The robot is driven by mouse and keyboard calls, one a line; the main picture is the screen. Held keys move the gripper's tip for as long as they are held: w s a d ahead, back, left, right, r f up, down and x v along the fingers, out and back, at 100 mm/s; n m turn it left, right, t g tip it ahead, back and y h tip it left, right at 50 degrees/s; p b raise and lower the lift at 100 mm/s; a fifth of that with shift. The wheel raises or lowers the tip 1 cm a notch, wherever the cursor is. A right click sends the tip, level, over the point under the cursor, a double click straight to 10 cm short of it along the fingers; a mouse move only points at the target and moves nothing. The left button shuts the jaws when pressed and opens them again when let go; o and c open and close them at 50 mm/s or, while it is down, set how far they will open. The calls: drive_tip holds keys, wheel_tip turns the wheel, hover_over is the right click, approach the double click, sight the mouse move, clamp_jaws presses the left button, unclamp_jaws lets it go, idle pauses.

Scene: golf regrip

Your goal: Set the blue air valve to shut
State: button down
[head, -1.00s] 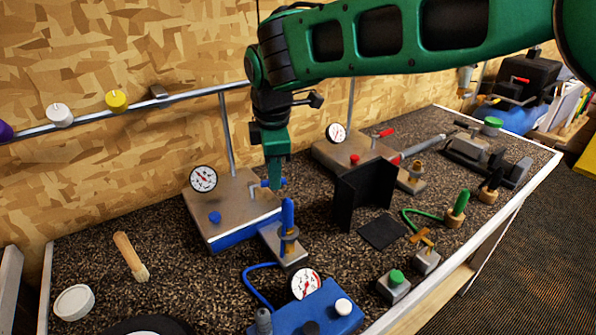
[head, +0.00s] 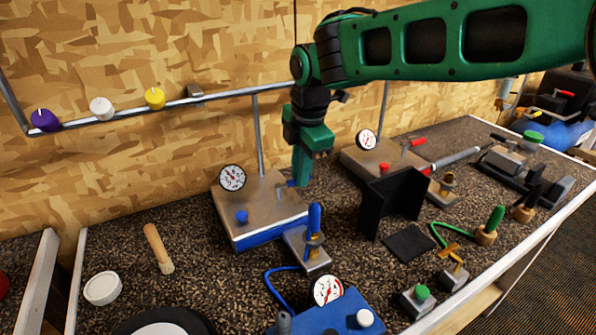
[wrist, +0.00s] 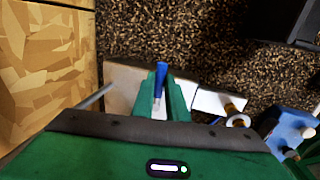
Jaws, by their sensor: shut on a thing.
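The blue air valve's lever (wrist: 161,76) shows in the wrist view between my two green fingers, its far end sticking out past them. In the head view a small blue part of the air valve (head: 291,183) shows beside my fingertips, at the back right of the brown-topped, blue-fronted station (head: 262,206); the rest is hidden behind my fingers. My gripper (head: 302,178) points down and is shut on the lever; it also shows in the wrist view (wrist: 163,98). The lever's exact angle against its pipe cannot be told.
A gauge (head: 232,178) stands on the station, with a blue knob (head: 241,216) in front. An upright blue-handled tool (head: 314,222) stands close in front of my gripper. A black angled screen (head: 392,203) is to the right. A red-valved station (head: 375,160) lies beyond.

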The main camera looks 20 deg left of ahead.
drive_tip(key=shift+w+d+r, duration=0.15)
drive_tip(key=shift+w+r, duration=0.05)
drive_tip(key=shift+w, duration=0.2)
drive_tip(key=c, duration=1.7)
unclamp_jaws()
drive_tip(key=shift+c, duration=0.2)
drive_tip(key=shift+s+f, duration=0.1)
drive_tip(key=shift+s, duration=0.05)
wheel_tip(320, 180, up, 11)
drive_tip(key=s+d, duration=0.1)
drive_tip(key=shift+d+f, duration=0.2)
drive_tip(key=shift+d, duration=0.1)
drive_tip(key=shift+d, duration=0.1)
